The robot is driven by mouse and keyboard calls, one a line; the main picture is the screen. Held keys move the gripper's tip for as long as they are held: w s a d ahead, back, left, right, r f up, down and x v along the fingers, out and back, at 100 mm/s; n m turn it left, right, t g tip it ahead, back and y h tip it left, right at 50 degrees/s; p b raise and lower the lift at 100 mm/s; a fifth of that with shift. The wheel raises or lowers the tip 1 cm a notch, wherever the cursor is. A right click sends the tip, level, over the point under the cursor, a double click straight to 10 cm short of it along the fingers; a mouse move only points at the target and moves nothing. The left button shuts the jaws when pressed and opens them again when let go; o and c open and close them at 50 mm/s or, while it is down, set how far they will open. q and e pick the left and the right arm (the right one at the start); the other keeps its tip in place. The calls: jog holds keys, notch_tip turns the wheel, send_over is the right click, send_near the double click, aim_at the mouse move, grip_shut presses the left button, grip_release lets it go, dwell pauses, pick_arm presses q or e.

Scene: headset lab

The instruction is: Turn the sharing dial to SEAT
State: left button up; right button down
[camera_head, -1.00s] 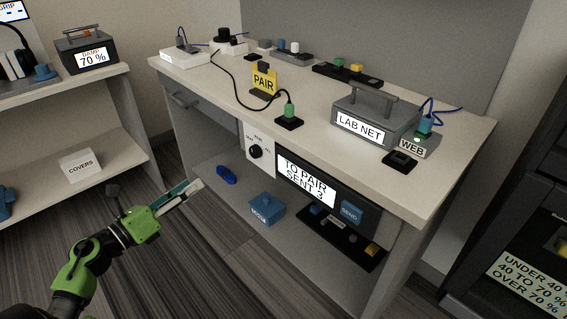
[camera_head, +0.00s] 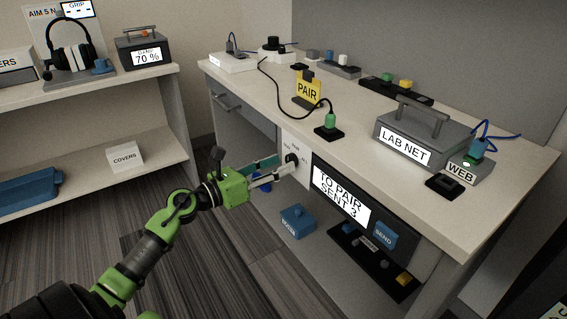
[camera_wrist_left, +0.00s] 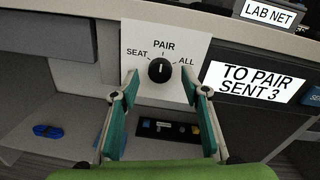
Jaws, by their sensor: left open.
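The sharing dial (camera_wrist_left: 160,70) is a round black knob on a white panel (camera_wrist_left: 133,39) marked SEAT, PAIR and ALL. Its pale pointer mark seems to point up, at PAIR. In the head view the dial (camera_head: 292,158) is on the panel under the tabletop and partly covered by my left fingers. My left gripper (camera_head: 282,166) is open, with its fingertips close to the dial. In the left wrist view, the open fingers (camera_wrist_left: 167,86) are to either side of the dial and slightly below it. Whether a finger touches it, I cannot tell. My right gripper is not in view.
A screen reading TO PAIR SENT 3 (camera_head: 341,200) is right of the dial, with a blue SEND button (camera_head: 384,236). The tabletop edge overhangs the panel. A blue box (camera_head: 298,221) and a blue item (camera_wrist_left: 48,131) lie on the shelf below.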

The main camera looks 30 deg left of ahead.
pick_arm(q)
jog(key=shift+x, duration=1.1)
jog(key=shift+c, duration=0.4)
jog(key=c, duration=1)
jog(key=shift+c, duration=0.2)
